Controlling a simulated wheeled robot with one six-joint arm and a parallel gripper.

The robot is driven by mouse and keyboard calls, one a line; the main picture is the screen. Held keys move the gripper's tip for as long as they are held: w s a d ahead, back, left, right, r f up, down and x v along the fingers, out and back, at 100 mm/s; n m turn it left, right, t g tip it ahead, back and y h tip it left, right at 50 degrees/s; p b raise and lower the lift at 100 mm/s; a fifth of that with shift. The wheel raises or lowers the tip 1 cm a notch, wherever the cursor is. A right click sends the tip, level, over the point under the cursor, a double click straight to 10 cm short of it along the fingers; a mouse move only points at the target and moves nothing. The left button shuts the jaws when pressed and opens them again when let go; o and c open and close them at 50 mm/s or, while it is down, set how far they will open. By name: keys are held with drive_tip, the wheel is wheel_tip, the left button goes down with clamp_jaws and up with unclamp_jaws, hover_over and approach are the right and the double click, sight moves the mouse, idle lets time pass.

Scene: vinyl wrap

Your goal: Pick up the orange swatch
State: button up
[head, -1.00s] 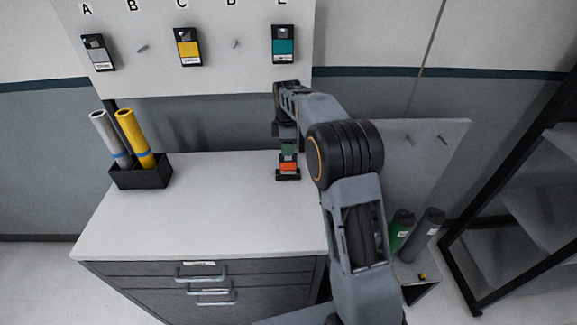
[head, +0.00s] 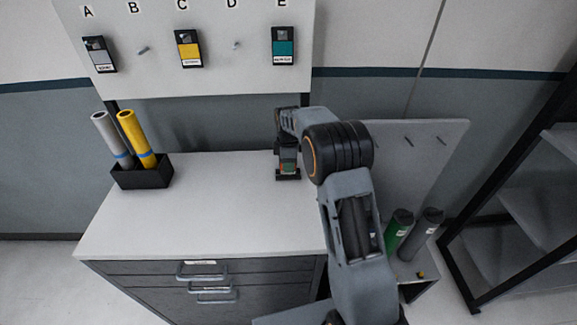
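The orange swatch (head: 287,176) is a small black-framed card at the back right of the white cabinet top. Only its lower edge and a bit of orange show, since my gripper covers the rest. My gripper (head: 288,168) points down right at the swatch, with its fingers over or around it. The fingers are too small and overlapped to tell whether they touch or grip it.
The cabinet top (head: 200,215) is clear in the middle. A black holder (head: 142,178) with a grey roll and a yellow roll stands at left. Grey, yellow and teal swatches hang on the board (head: 215,70) under A, C and E. Pegs B and D are bare. Dark shelving (head: 520,200) stands at right.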

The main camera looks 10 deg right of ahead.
drive_tip(key=shift+c, duration=0.5)
clamp_jaws()
drive_tip(key=shift+r, duration=0.2)
drive_tip(key=shift+r, duration=0.3)
wheel_tip(320, 180, up, 2)
drive_tip(key=shift+r+b, duration=0.1)
drive_tip(key=shift+b, duration=0.5)
drive_tip(key=s+a+r+b, duration=0.3)
drive_tip(key=s+a+r, duration=0.4)
drive_tip(key=s+r, duration=0.3)
drive_tip(key=shift+s+a, duration=0.25)
drive_tip(key=shift+s, duration=0.7)
